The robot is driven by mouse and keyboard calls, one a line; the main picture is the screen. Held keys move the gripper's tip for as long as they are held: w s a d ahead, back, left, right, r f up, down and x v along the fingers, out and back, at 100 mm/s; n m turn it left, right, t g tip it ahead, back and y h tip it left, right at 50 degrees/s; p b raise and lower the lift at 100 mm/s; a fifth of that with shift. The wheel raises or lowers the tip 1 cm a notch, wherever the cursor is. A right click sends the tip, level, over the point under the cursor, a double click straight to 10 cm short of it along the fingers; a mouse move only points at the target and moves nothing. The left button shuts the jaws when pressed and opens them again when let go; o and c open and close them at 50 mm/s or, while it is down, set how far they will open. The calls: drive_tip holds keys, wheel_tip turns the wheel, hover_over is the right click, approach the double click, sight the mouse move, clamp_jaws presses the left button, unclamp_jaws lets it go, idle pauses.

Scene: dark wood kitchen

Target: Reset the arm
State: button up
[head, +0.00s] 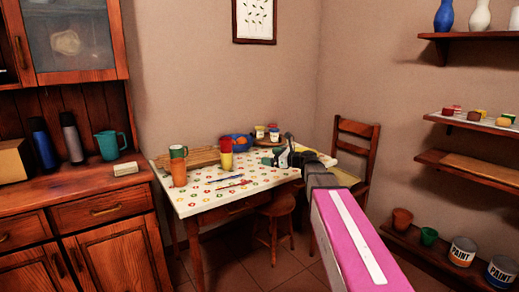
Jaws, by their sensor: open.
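My arm (355,238), pink with a white stripe, reaches from the bottom right toward the table (195,208). My gripper (284,157) is at its far end, small and dark, in front of the table's right part in the picture. Its jaws are open. I see nothing held between them, but the fingers are too small to make out well. I cannot tell how high it is above the tabletop.
The table holds cups (178,168), a blue bowl (237,141) and small jars. A stool (277,212) and a chair (357,150) stand close to it. A wooden cabinet (110,248) is at left. Wall shelves (480,168) and paint cans (462,252) are at right.

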drive_tip(key=s+d+f+n+g+h, duration=0.25)
drive_tip(key=s+f+n, duration=0.35)
drive_tip(key=f, duration=0.4)
drive_tip(key=s+d+f+n+g+h, duration=0.1)
drive_tip(key=s+f+n+g+h, duration=0.35)
drive_tip(key=f, duration=0.55)
drive_tip(key=s+d+f+n+g+h, duration=0.1)
drive_tip(key=s+d+f+n+h, duration=0.2)
drive_tip(key=s+d+f+n, duration=0.2)
drive_tip(key=s+d+f+n+g+h, duration=0.1)
drive_tip(key=s+d+f+n+h, duration=0.3)
drive_tip(key=s, duration=0.6)
wheel_tip(320, 180, down, 3)
drive_tip(key=d+n, duration=0.1)
drive_tip(key=n, duration=0.2)
drive_tip(key=shift+s+r, duration=0.15)
drive_tip(key=shift+s, duration=0.2)
drive_tip(key=shift+n, duration=0.25)
